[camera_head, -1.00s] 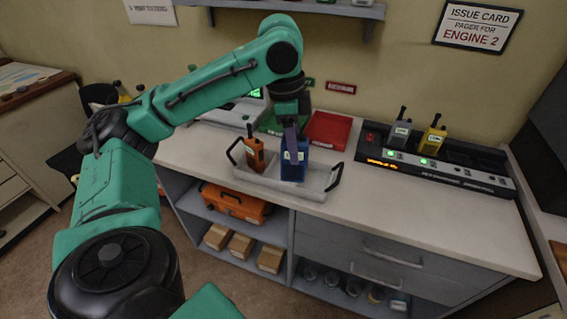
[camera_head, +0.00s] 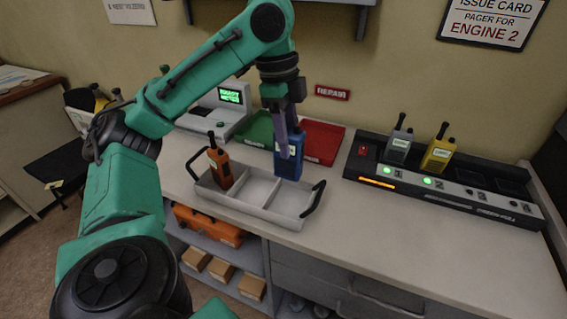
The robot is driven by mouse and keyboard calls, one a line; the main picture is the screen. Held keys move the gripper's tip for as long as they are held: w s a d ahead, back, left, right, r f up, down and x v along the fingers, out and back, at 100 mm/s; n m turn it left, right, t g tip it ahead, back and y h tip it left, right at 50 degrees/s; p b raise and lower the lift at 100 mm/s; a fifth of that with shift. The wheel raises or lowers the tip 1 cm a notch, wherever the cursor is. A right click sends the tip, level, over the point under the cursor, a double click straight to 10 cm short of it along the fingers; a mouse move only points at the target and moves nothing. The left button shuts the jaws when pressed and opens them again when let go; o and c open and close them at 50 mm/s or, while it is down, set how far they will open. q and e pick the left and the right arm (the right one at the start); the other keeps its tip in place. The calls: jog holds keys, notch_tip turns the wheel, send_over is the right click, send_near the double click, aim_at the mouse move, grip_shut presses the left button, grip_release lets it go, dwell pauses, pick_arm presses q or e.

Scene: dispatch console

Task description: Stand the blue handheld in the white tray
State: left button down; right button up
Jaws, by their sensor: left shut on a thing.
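The blue handheld (camera_head: 288,161) is upright in my left gripper (camera_head: 289,140), whose fingers are shut on its upper part. Its lower end shows at the back edge of the white tray (camera_head: 245,207), near the right compartment. I cannot tell whether it is above or just behind the tray's back wall. The tray has dark handles at both ends. An orange handheld (camera_head: 220,168) stands in its left compartment. The middle and right compartments look empty. My right gripper is not in view.
A green tray (camera_head: 256,130) and a red tray (camera_head: 325,143) lie behind. A dark charging console (camera_head: 440,184) with a grey handheld (camera_head: 398,146) and a yellow handheld (camera_head: 438,155) stands at the right. The counter (camera_head: 385,235) in front of it is clear.

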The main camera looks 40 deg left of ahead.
pick_arm(q)
notch_tip(320, 180, down, 11)
jog(key=shift+w+f, duration=0.15)
jog(key=shift+w, duration=0.3)
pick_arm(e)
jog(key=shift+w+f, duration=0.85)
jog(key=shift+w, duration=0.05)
pick_arm(q)
jog(key=shift+c, duration=2)
grip_release()
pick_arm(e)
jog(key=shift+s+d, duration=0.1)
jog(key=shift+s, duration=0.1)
